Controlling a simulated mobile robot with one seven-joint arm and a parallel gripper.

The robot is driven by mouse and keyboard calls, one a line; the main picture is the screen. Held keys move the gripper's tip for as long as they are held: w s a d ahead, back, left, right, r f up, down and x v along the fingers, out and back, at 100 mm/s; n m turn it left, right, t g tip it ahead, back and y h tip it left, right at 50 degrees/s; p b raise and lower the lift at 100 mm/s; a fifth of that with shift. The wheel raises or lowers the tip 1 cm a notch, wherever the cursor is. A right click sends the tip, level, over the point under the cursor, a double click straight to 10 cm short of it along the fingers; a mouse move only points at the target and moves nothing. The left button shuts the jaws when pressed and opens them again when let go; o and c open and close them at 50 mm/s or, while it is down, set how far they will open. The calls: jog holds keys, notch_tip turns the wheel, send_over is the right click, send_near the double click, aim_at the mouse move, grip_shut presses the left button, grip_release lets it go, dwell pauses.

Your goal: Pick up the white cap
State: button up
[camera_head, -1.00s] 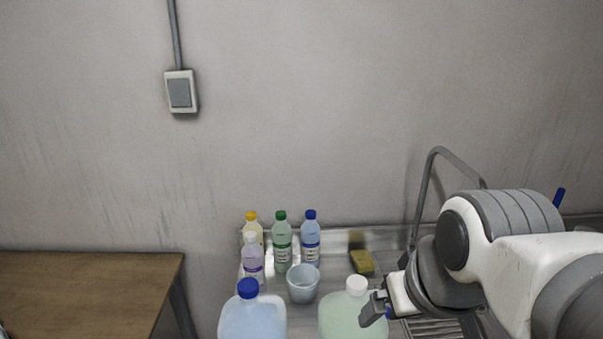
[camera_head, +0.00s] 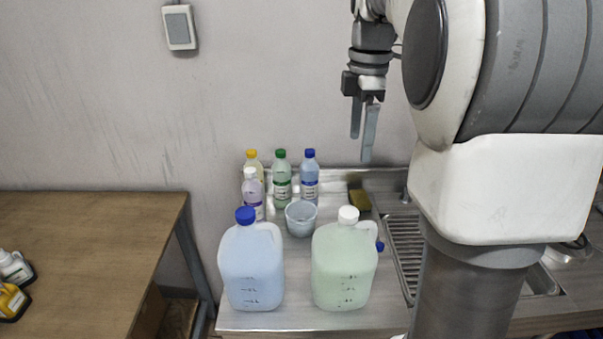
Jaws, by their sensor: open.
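A white cap (camera_head: 348,214) sits on the neck of a large jug (camera_head: 343,268) of pale green liquid, which stands upright at the front of the steel counter. A smaller white cap (camera_head: 249,172) tops a pale purple bottle (camera_head: 252,194) further back on the left. My gripper (camera_head: 362,148) hangs with its fingers pointing down, high in the picture and well apart from both caps. Its two fingers are apart with nothing between them. My arm covers much of the right side.
A blue-capped jug (camera_head: 252,267) stands left of the green jug. Behind are a translucent cup (camera_head: 301,218), a green-capped bottle (camera_head: 282,180), a blue-capped bottle (camera_head: 310,180), a yellow-capped bottle (camera_head: 253,160) and a sponge (camera_head: 359,199). A wooden table (camera_head: 85,240) is at left.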

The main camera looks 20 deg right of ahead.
send_over(349, 212)
jog(key=f, duration=1.2)
jog(key=shift+d, duration=0.25)
jog(key=shift+a+f+p, duration=0.15)
jog(key=shift+f+p, duration=0.05)
jog(key=shift+f, duration=1.15)
jog(key=shift+a+f+p, duration=0.1)
jog(key=shift+f+p, duration=0.1)
jog(key=shift+f, duration=1.1)
jog(key=c, duration=1.4)
jog(key=shift+r, duration=0.1)
